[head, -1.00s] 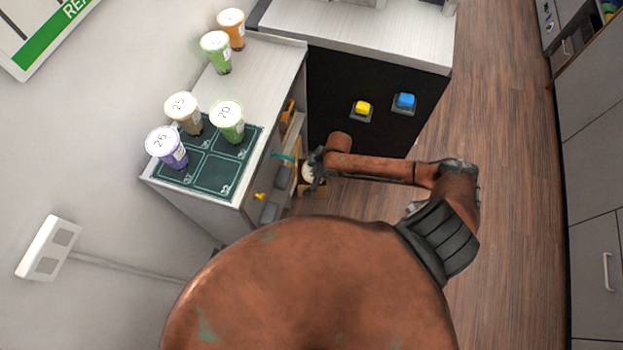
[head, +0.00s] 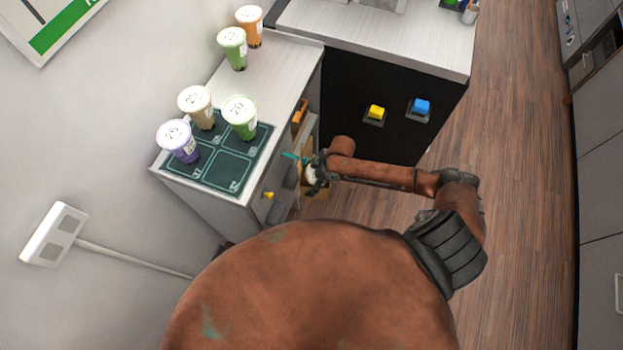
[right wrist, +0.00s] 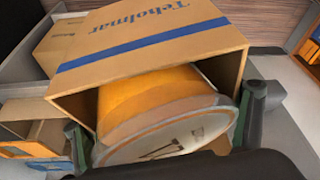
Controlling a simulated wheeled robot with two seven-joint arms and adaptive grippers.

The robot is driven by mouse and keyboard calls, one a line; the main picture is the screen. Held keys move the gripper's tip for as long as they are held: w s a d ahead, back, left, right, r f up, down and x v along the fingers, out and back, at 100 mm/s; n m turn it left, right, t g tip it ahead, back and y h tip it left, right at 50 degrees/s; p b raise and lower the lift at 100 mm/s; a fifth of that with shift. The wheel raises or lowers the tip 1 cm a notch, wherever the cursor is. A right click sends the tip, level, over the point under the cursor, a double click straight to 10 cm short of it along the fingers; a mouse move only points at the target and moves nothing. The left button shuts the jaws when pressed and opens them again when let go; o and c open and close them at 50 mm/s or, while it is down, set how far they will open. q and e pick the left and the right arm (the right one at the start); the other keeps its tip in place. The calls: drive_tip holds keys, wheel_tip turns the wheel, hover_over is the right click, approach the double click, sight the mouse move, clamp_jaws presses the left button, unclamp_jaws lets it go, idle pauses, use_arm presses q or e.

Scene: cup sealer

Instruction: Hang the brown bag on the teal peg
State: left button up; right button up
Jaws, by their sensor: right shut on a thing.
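The brown bag (right wrist: 140,45), with a blue stripe and blue lettering, fills the right wrist view, its mouth toward the camera. An orange cup with a pale lid (right wrist: 165,140) sits inside it, tilted. My right gripper (right wrist: 165,125) has a finger on each side of the bag's mouth and is shut; the exact contact is hidden. In the head view my right gripper (head: 316,173) is beside the cabinet face, close to the teal peg (head: 294,156), and partly hides the bag. The teal peg sticks out from the cabinet. My left gripper is not in view.
A yellow peg (head: 268,195) projects nearby on the same cabinet. Several lidded cups stand on the counter (head: 270,65) and its dark mat (head: 208,180). Yellow (head: 375,114) and blue (head: 419,108) buttons are on the black panel. Wooden floor (head: 515,200) is open at right.

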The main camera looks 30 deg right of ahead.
idle(0.4)
drive_tip(key=o, duration=1.5)
drive_tip(key=shift+o, duration=0.2)
drive_tip(key=v, duration=1.2)
